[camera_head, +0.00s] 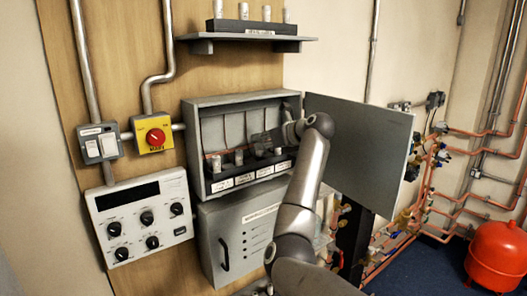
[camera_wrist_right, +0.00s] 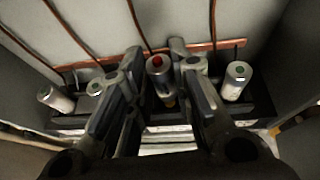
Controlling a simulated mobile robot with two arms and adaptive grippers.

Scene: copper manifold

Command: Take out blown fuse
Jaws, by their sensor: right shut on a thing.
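The open grey fuse box (camera_head: 191,150) hangs on the wooden panel, with a row of upright fuses in a dark holder (camera_head: 225,173). My right gripper (camera_head: 266,140) reaches into the box over the right part of the row. In the right wrist view, a fuse with a red top (camera_wrist_right: 158,65) stands between the fingers of my right gripper (camera_wrist_right: 160,80), which is shut on it. Pale fuses with green-marked tops stand at the left (camera_wrist_right: 55,99) and right (camera_wrist_right: 236,80). I cannot tell whether the gripped fuse is still seated. My left gripper is not in view.
The box's open door (camera_head: 360,145) stands to the right of my arm. A shelf (camera_head: 245,38) above carries a dark block with several pale fuses. A yellow plate with a red rotary switch (camera_head: 155,136) and a control panel (camera_head: 140,217) are at left. Copper pipes run at right.

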